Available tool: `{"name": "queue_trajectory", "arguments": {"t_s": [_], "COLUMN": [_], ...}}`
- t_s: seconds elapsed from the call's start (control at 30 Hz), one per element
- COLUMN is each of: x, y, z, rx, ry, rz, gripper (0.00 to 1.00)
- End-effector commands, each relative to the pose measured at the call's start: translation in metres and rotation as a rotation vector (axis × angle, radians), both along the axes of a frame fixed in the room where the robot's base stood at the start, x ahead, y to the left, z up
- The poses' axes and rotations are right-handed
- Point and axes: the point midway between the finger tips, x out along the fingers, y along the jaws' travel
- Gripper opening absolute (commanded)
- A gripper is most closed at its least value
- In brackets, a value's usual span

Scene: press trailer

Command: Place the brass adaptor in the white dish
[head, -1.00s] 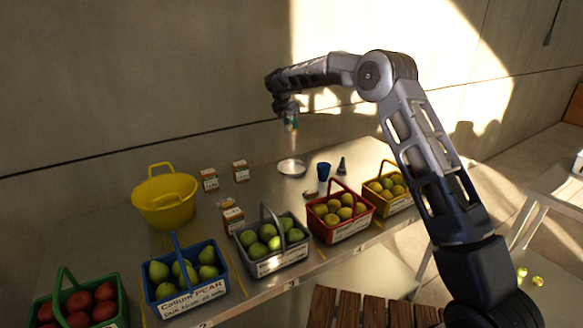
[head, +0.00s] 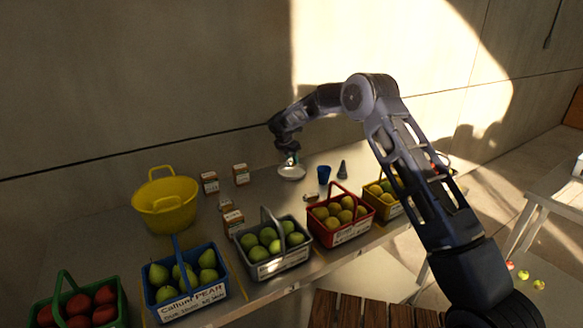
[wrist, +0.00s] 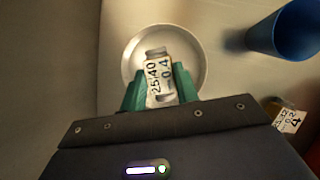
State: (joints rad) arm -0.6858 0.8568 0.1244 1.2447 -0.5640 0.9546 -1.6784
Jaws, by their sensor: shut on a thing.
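My gripper (wrist: 162,92) has green fingers and is shut on a small pale grey fitting (wrist: 158,56) with a printed label reading "25/40" and "0.4". Its colour looks grey here, so I cannot tell if it is the brass adaptor. The white dish (wrist: 134,66) lies behind and around the fitting in the wrist view. In the head view, the gripper is low over the white dish (head: 291,176). I cannot tell whether the fitting touches the dish. A brownish-gold piece with a label (wrist: 284,116) lies near the blue cup.
The blue cup (head: 324,174) and a dark cone-shaped piece (head: 342,169) stand right of the dish. Small boxes (head: 241,174) and a yellow basket (head: 165,205) are at left. Fruit baskets, including a red one (head: 341,233), line the front edge.

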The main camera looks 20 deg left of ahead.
Motion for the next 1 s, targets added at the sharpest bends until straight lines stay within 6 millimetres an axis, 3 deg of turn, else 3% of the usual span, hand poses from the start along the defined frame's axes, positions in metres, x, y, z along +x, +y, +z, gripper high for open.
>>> {"name": "queue_trajectory", "arguments": {"t_s": [0.37, 0.77, 0.8, 0.9, 1.0], "x": [0.0, 0.0, 0.0, 0.0, 0.0], "y": [0.0, 0.0, 0.0, 0.0, 0.0], "z": [-0.04, -0.045, -0.045, -0.045, -0.045], "rx": [0.001, 0.0, 0.0, 0.0, 0.0], "ry": [0.0, 0.0, 0.0, 0.0, 0.0], "rz": [0.0, 0.0, 0.0, 0.0, 0.0], "gripper": [0.04, 0.04, 0.36, 0.52, 0.52]}}
